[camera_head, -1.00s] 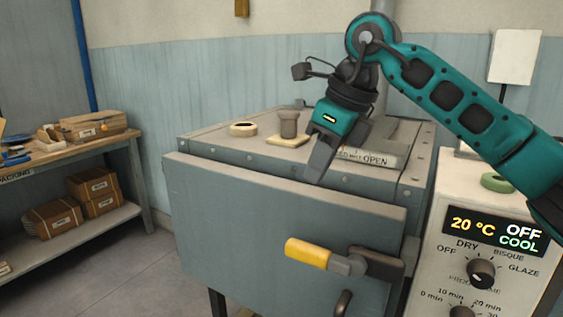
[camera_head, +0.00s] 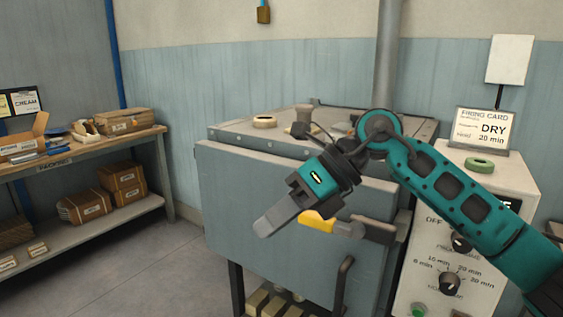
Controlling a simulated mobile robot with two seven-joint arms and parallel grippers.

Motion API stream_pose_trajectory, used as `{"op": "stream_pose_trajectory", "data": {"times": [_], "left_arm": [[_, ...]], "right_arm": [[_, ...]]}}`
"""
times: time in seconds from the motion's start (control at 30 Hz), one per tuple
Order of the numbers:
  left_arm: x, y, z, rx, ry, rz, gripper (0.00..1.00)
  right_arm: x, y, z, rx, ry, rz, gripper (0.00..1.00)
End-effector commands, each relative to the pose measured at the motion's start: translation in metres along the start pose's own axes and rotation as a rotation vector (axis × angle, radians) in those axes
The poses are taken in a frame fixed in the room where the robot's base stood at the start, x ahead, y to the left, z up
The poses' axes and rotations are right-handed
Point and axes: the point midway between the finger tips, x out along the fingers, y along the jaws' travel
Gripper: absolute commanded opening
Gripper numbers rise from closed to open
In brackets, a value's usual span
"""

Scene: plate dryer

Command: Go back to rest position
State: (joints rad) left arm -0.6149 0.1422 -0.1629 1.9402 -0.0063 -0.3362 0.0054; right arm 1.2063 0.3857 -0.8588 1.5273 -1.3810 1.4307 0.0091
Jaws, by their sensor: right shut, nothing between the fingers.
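My right arm comes in from the right, and my right gripper (camera_head: 262,228) is shut and empty. Its fingers point down and left in front of the dryer door. The grey dryer (camera_head: 230,190) stands in the middle with its front door panel closed or nearly so; I cannot tell exactly. The yellow door handle (camera_head: 317,222) sits just right of the gripper, partly hidden by it; I cannot tell whether they touch. My left gripper is not in view.
A white control cabinet with knobs (camera_head: 448,284) stands right of the dryer, with a firing card (camera_head: 484,128) and a green tape roll (camera_head: 479,164) on top. A wooden shelf bench (camera_head: 60,172) with cartons stands left. Floor between bench and dryer is clear.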

Motion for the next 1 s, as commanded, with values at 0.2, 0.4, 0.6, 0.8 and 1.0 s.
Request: {"op": "stream_pose_trajectory", "data": {"times": [0.2, 0.4, 0.6, 0.8, 1.0], "left_arm": [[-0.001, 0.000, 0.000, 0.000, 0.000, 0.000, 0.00], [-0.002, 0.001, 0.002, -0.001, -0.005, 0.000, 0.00], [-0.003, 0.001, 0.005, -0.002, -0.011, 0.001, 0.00], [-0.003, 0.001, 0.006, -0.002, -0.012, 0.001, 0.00], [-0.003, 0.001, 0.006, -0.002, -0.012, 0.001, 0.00]], "right_arm": [[0.040, 0.032, -0.001, 0.234, -0.322, 0.432, 0.00], [0.037, 0.026, -0.003, 0.567, -0.649, 0.744, 0.00], [0.026, -0.023, -0.034, 0.996, -0.977, 0.954, 0.00], [0.033, -0.091, -0.112, 1.503, -1.283, 1.045, 0.00], [0.065, -0.138, -0.237, 2.066, -1.542, 1.003, 0.00]]}}
